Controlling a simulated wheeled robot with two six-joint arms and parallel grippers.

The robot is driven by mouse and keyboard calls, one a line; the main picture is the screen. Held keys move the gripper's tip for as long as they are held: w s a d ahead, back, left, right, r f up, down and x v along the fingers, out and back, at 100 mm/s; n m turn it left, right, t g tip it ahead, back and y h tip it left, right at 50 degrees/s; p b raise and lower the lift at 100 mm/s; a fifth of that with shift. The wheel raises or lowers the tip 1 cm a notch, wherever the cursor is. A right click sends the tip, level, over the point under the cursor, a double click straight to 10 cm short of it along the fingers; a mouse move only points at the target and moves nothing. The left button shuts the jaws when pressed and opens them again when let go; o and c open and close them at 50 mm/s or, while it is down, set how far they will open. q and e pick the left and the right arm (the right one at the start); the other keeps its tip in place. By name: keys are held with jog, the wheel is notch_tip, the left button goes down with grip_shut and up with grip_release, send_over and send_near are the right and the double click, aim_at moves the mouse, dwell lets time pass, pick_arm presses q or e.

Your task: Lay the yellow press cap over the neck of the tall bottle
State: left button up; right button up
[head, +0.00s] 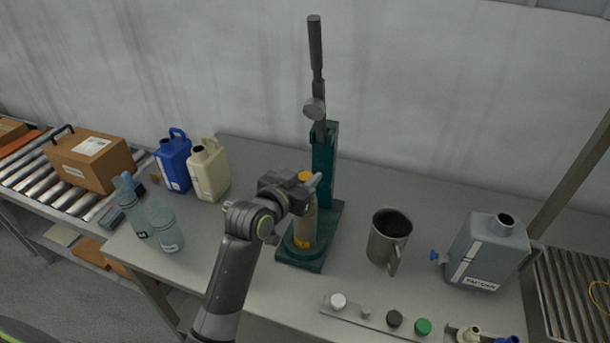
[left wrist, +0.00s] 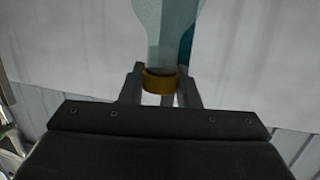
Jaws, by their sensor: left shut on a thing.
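The yellow press cap (head: 305,175) is held between the fingers of my left gripper (head: 309,182), which is shut on it. In the left wrist view the cap (left wrist: 160,82) sits between the two fingertips (left wrist: 161,86). The tall bottle (head: 308,222) stands upright on the press base, with yellow near its bottom. Its pale translucent body and neck (left wrist: 166,35) show in the wrist view, lined up with the cap. The cap is at the bottle's mouth; I cannot tell whether it rests on it. My gripper partly hides the neck. My right gripper is not in view.
The green press (head: 323,165) with its raised lever stands behind the bottle. A metal mug (head: 383,246) and grey canister (head: 488,254) are to the right. Blue (head: 172,163) and cream (head: 209,172) jugs stand left. A strip of caps (head: 375,318) lies in front.

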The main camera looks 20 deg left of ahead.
pick_arm(q)
jog(key=shift+f, duration=0.2)
jog(key=shift+f+b, duration=0.3)
jog(key=shift+f, duration=0.1)
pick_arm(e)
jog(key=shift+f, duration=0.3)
pick_arm(q)
jog(key=o, duration=0.9)
